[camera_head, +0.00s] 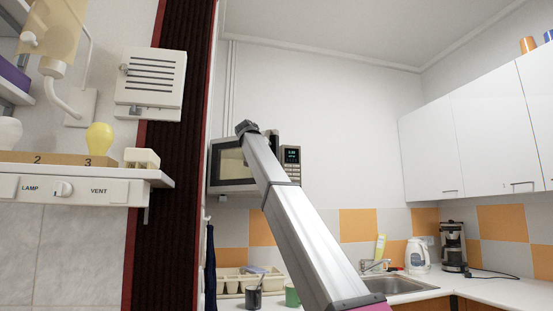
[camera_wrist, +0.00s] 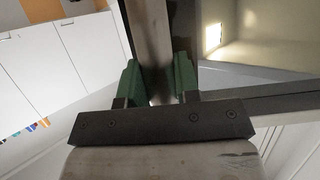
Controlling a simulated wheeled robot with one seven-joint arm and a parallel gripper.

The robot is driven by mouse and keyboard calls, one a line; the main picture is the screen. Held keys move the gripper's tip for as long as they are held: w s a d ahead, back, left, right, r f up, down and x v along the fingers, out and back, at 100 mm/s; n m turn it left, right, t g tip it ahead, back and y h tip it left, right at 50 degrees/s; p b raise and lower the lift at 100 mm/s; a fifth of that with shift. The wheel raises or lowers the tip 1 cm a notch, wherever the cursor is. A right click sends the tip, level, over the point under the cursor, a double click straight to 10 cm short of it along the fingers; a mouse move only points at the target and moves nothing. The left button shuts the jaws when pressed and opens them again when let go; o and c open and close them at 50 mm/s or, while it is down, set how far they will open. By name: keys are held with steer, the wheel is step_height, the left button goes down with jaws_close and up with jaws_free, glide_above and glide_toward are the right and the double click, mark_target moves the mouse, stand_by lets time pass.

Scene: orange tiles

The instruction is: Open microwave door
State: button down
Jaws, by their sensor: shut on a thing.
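My gripper (camera_head: 248,128) is at the microwave's upper front in the head view. In the wrist view my gripper (camera_wrist: 158,80) has its green fingers on both sides of a bar-like handle (camera_wrist: 150,35) and is shut on it. The dark door frame and glass (camera_wrist: 240,75) show beside the handle. I cannot tell whether the door is ajar.
A dark red-edged column (camera_head: 177,150) and a shelf with a lamp and vent panel (camera_head: 95,188) stand left. White wall cabinets (camera_head: 480,130) are at right. Below are a sink (camera_head: 400,285), kettle (camera_head: 417,256), coffee maker (camera_head: 453,247) and dish rack (camera_head: 235,282).

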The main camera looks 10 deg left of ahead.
steer(key=s+a+m+g+h, duration=0.1)
steer(key=s+a+m+h, duration=0.1)
steer(key=s, duration=0.5)
steer(key=shift+s+a+m+g+h, duration=0.25)
steer(key=shift+a+m+h, duration=0.2)
steer(key=shift+a, duration=0.8)
steer(key=c, duration=0.8)
jaws_free()
steer(key=shift+c, duration=0.2)
steer(key=shift+w, duration=0.15)
